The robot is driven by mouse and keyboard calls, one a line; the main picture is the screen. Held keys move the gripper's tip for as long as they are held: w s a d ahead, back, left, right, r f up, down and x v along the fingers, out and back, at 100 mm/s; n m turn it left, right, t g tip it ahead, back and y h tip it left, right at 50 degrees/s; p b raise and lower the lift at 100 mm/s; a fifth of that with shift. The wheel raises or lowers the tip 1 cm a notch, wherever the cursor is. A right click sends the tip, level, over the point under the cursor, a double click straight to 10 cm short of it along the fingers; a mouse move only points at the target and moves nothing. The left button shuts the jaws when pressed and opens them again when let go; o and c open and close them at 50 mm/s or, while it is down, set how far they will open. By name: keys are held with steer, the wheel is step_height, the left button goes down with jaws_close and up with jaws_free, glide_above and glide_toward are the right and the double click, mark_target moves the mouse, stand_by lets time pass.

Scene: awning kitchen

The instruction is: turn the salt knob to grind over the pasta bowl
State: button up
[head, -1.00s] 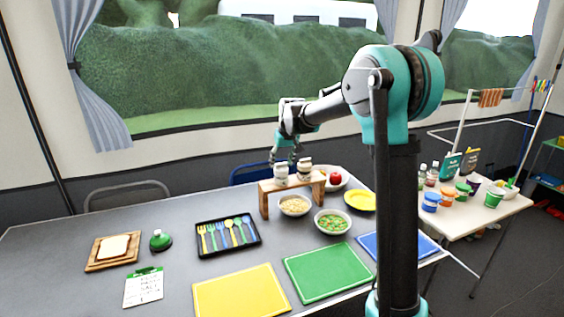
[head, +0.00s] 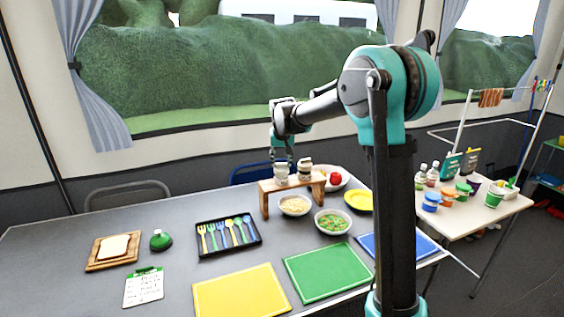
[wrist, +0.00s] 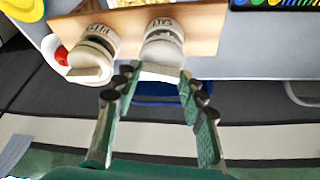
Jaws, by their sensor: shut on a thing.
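The salt grinder (head: 281,174) stands upright on the left part of a small wooden stand (head: 264,202). In the wrist view the salt grinder (wrist: 163,42) shows its label and a pale knob between my fingertips. My gripper (head: 282,160) comes down from above and is shut on the salt knob; the exact finger contact is hard to see. In the wrist view my gripper (wrist: 156,76) has one finger on each side of the knob. The pasta bowl (head: 294,213) sits on the table at the stand's front, below the grinders.
The pepper grinder (head: 304,170) stands close beside the salt on the stand, also in the wrist view (wrist: 93,50). A bowl of green and red food (head: 332,231), a yellow plate (head: 360,200) and a cutlery tray (head: 228,250) are nearby.

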steer(key=m, duration=0.2)
steer(key=m+h, duration=0.2)
steer(key=m, duration=0.1)
steer(key=shift+a+m, duration=0.25)
steer(key=shift+m, duration=0.05)
steer(key=m+g+h, duration=0.1)
steer(key=m, duration=0.4)
steer(key=shift+w+a+m+g+h, duration=0.15)
steer(key=shift+m+g+h, duration=0.15)
steer(key=shift+g+h, duration=0.1)
steer(key=o, duration=1.2)
steer(key=shift+c, duration=0.2)
steer(key=shift+r, duration=0.15)
steer(key=v, duration=1.1)
steer(key=shift+a+r, duration=0.2)
steer(key=shift+r, duration=0.1)
